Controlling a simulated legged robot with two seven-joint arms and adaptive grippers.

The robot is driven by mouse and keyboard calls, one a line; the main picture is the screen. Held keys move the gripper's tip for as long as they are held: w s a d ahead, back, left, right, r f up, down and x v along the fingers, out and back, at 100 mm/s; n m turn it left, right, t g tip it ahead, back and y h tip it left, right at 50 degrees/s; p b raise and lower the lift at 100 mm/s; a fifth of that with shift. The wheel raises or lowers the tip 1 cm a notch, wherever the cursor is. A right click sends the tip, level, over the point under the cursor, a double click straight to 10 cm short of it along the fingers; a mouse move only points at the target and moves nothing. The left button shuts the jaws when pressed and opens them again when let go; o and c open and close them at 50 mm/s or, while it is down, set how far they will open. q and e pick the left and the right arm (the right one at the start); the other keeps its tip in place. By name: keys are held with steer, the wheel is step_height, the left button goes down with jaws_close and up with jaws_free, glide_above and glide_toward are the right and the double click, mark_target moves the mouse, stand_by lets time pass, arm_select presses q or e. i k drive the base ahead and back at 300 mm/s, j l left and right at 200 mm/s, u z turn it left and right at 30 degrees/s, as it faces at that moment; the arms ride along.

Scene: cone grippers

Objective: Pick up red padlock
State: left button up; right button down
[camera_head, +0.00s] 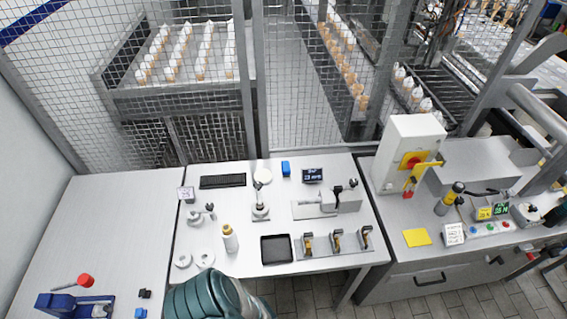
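A small red piece that looks like the red padlock (408,187) hangs below the red and yellow rotary switch (411,161) on the front of a light grey switch box (404,136). The box stands at the back left of the right-hand bench. The padlock is small in view, so I cannot tell whether its shackle is locked. Neither of my grippers is in view, and nothing is seen touching the padlock.
A yellow note (416,237) lies on the right bench below the box. The middle bench holds a black tray (276,249), a bottle (230,238), a keyboard (222,181) and several clamps. Wire mesh fencing stands behind. A blue device with a red knob (85,280) is at lower left.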

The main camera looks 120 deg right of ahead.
mark_target(409, 194)
steer(key=u, duration=2.45)
